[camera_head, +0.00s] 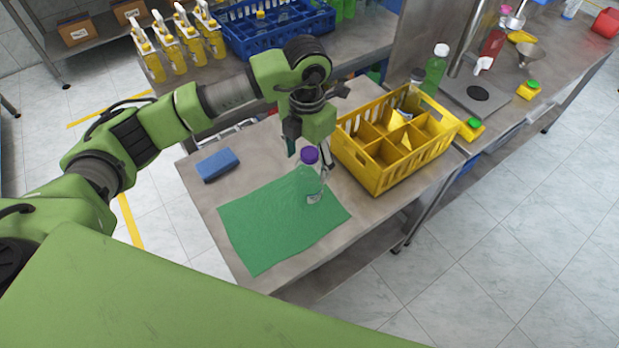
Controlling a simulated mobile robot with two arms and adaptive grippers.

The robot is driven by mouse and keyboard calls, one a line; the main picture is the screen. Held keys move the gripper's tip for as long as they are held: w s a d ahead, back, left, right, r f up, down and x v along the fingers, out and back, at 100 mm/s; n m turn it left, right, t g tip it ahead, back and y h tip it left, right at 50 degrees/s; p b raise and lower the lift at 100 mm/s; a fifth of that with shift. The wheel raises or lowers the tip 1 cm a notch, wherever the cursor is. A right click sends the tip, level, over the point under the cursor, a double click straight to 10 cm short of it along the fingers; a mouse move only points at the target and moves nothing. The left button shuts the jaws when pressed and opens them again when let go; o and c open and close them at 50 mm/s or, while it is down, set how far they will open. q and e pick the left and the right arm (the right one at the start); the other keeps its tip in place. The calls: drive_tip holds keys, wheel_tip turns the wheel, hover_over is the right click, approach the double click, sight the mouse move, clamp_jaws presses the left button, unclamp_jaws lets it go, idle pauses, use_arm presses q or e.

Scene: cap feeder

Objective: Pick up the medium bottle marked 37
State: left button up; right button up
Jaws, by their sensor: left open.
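A clear bottle (313,188) with a purple cap stands upright on the right part of a green cloth (262,232). No number can be read on it at this size. My left gripper (309,152) points down at the top of the bottle. Its jaws are open, with one finger to the left of the purple cap and one to the right. I cannot tell whether either finger touches the cap. My right gripper is out of view.
A yellow divided crate (378,180) stands close to the right of the bottle. A blue sponge (217,165) lies to the left. A green bottle (434,72) and a blue crate (240,40) are farther back. The table's front edge is clear.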

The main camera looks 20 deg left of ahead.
use_arm(q)
drive_tip(key=shift+f+p, duration=0.45)
drive_tip(key=shift+f, duration=0.1)
wheel_tip(320, 180, down, 4)
drive_tip(key=shift+w+r+p, duration=0.15)
drive_tip(key=shift+r+p, duration=0.05)
drive_tip(key=shift+p, duration=0.75)
drive_tip(key=shift+f, duration=0.45)
drive_tip(key=c, duration=1.1)
